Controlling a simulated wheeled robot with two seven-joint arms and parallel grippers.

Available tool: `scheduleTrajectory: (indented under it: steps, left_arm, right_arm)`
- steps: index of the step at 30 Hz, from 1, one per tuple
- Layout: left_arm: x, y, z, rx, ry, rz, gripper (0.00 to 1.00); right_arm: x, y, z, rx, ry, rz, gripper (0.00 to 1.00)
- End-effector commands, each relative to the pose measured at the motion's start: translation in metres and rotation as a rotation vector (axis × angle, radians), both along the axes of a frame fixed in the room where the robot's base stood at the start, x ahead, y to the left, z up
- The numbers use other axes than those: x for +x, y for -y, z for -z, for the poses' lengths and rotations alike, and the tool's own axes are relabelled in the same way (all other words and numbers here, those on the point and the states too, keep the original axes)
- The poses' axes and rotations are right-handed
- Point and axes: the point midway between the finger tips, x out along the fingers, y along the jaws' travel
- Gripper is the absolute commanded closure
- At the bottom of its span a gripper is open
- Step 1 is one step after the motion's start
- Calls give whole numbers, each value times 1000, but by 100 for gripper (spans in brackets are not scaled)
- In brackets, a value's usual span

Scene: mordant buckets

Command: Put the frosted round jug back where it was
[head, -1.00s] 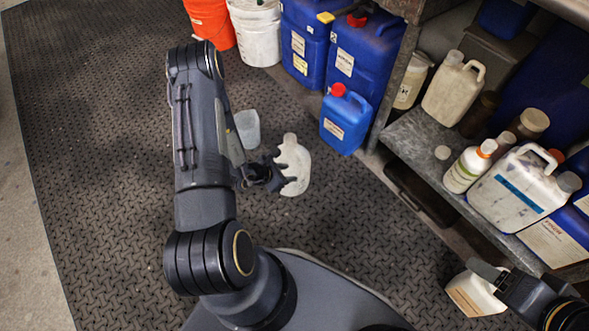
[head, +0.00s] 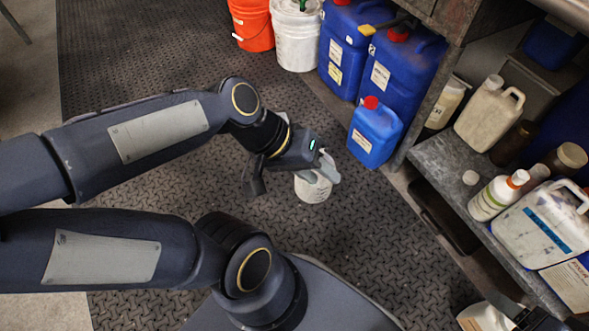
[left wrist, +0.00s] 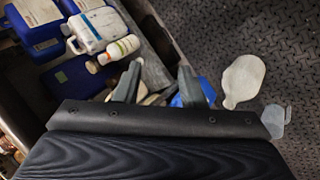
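The frosted round jug (head: 312,190) stands on the patterned floor mat, partly hidden by my left gripper in the head view. In the left wrist view the jug (left wrist: 243,78) shows whole, with its neck, to the right of and apart from the fingers. My left gripper (head: 291,173) is above the mat, open and empty. In the left wrist view its two fingers (left wrist: 158,80) are spread with nothing held between them.
A clear measuring jug (left wrist: 277,120) stands close to the frosted jug. A small blue jerrycan (head: 375,133) with a red cap is to its right. Large blue cans (head: 400,70), a white bucket (head: 297,38) and an orange bucket (head: 252,25) stand behind. A metal shelf (head: 440,165) holds bottles.

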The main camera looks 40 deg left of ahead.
Motion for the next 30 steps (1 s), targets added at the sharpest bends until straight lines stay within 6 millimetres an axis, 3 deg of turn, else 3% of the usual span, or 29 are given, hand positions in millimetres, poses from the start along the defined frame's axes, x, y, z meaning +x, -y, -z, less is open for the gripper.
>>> scheduleTrajectory:
  steps: [3, 7, 20, 26, 30]
  left_arm:
    - [-18, -16, -2, 177, 117, 52, 63]
    - [-25, -28, -3, 279, 172, 70, 63]
    - [-26, -31, -9, 301, 182, 73, 63]
    - [-26, -31, -56, 300, 182, 72, 63]
    - [-26, -31, -112, 300, 182, 72, 63]
  right_arm:
    - [0, 0, 0, 0, 0, 0, 30]
    - [0, 0, 0, 0, 0, 0, 30]
    - [0, 0, -7, 0, 0, 0, 30]
    - [0, 0, -53, 0, 0, 0, 30]
    - [0, 0, -109, 0, 0, 0, 30]
